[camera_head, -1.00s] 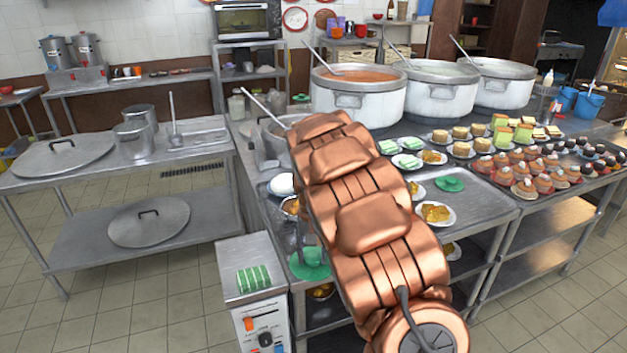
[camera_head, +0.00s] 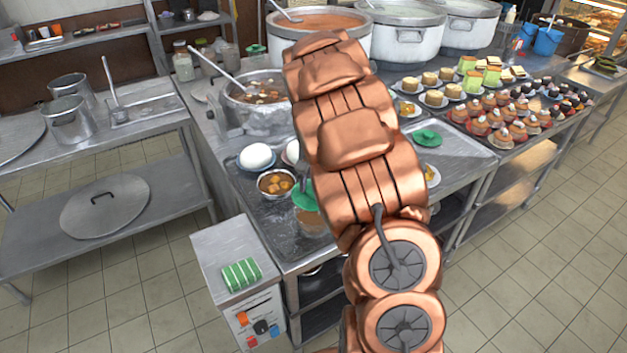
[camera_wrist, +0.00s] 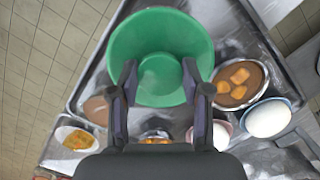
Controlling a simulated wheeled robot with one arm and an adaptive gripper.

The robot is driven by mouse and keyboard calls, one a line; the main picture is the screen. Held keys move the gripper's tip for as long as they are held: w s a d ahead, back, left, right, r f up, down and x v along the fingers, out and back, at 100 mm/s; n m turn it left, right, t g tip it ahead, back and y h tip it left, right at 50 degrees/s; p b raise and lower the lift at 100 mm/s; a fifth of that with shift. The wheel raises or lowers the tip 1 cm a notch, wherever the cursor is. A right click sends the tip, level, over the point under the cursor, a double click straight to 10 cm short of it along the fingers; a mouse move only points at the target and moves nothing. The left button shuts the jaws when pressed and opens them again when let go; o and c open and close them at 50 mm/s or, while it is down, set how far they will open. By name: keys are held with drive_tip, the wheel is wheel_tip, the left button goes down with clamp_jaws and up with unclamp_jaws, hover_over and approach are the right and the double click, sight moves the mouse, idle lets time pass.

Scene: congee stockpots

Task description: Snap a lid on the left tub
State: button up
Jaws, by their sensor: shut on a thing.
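My gripper (camera_wrist: 160,78) is shut on a green round lid (camera_wrist: 160,30), with a finger on each side of its middle. The head view shows only a part of this lid (camera_head: 303,196) beside my arm, which hides the fingers there. A metal-rimmed tub of brown stew with orange cubes (camera_head: 276,184) stands on the counter, left of the lid; it also shows in the wrist view (camera_wrist: 240,82). A second tub with brown contents (camera_head: 313,224) stands nearer the front, partly hidden by the lid and arm. The lid appears held above the counter, apart from the stew tub.
Bowls with white rounded food (camera_head: 256,157) stand behind the stew tub. A second green lid (camera_head: 427,138) lies right of my arm. A pot with a ladle (camera_head: 258,100) and large stockpots (camera_head: 405,38) stand farther back. A box with a green striped item (camera_head: 241,274) stands front left.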

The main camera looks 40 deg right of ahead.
sight(314, 198)
drive_tip(key=shift+f+b, duration=0.7)
drive_tip(key=shift+f, duration=1.65)
drive_tip(key=shift+s, duration=0.1)
drive_tip(key=shift+f+b, duration=0.2)
drive_tip(key=shift+b, duration=0.45)
idle(0.6)
idle(0.4)
drive_tip(key=o, duration=0.9)
drive_tip(key=shift+o, duration=0.3)
drive_tip(key=o, duration=0.4)
drive_tip(key=shift+r, duration=0.15)
